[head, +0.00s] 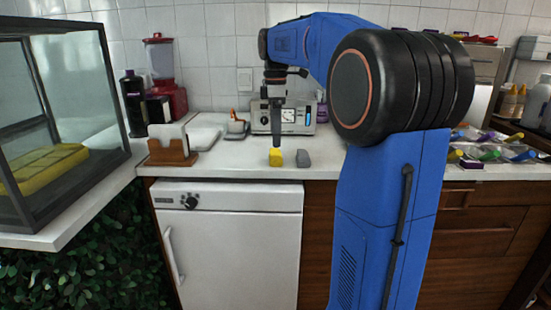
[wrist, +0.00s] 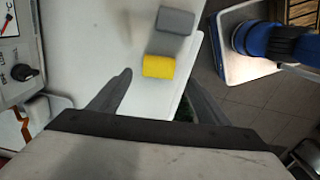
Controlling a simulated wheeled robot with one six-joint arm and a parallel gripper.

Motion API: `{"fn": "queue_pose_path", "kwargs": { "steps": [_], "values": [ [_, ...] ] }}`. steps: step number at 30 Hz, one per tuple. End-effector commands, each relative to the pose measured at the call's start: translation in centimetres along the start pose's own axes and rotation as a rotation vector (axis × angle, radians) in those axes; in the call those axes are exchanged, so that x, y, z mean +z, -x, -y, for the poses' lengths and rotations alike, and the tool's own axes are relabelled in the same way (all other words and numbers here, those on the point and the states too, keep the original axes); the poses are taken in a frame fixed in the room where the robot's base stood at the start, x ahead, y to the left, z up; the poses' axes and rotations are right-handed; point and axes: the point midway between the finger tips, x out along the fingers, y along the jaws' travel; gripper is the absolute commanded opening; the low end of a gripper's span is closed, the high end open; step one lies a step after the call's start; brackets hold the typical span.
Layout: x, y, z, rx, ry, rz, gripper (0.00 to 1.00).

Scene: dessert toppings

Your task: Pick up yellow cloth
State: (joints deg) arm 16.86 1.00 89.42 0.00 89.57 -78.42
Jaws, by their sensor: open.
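The yellow cloth (head: 275,158) looks like a small folded or sponge-like block. It lies on the white counter near its front edge, and it also shows in the wrist view (wrist: 158,67). My gripper (head: 276,146) points down over it in the head view. In the wrist view my gripper's (wrist: 160,75) two fingers are spread apart, with the yellow cloth in line between their tips. The fingers hold nothing. The exact height of the tips above the cloth is hard to tell.
A grey block (head: 303,159) lies just right of the cloth. A white appliance with a dial (head: 284,118) stands behind, and a wooden holder (head: 172,151) to the left. A glass case (head: 62,110) with a larger yellow item is at far left. The counter's front edge is close.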

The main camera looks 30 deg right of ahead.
Motion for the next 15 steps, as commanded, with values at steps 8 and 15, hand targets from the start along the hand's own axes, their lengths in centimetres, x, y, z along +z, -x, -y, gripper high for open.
{"fn": "queue_pose_path", "kwargs": {
  "steps": [8,15],
  "values": [
    [0.0,-2.2,0.0,-0.001,0.0,0.0,0.7],
    [0.1,-5.0,-0.2,-0.002,-0.001,0.0,0.7]
  ]
}}
